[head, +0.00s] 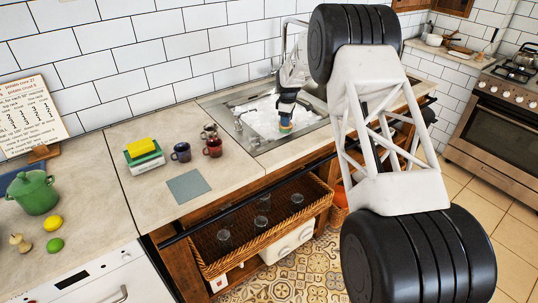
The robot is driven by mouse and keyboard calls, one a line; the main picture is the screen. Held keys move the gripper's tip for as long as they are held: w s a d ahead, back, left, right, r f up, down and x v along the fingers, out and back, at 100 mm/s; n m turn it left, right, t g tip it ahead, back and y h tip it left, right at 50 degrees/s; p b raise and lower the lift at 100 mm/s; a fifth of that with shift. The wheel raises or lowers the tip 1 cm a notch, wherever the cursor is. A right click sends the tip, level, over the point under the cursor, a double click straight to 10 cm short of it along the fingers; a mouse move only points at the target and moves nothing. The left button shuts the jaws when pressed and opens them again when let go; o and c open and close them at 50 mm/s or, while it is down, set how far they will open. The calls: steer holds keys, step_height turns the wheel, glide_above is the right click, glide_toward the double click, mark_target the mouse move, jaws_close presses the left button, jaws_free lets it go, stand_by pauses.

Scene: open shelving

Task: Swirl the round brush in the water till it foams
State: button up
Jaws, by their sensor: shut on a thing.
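The sink (255,118) is set into the counter and holds a white, foamy-looking surface. My gripper (286,106) points down over the sink, at its right part. It is shut on the round brush (285,122), of which only a small blue and yellowish part shows below the dark fingers. The brush's lower end is at or just above the white surface; I cannot tell which. The white arm link of mine above hides part of the sink's right side.
Several mugs (212,147) stand left of the sink, beside a yellow sponge (141,146) on green and white blocks. A grey-blue cloth (188,186) lies on the counter. A wicker drawer (245,245) with glasses is open below. A green pot (36,193) stands far left.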

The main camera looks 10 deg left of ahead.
steer(key=shift+r, duration=4.8)
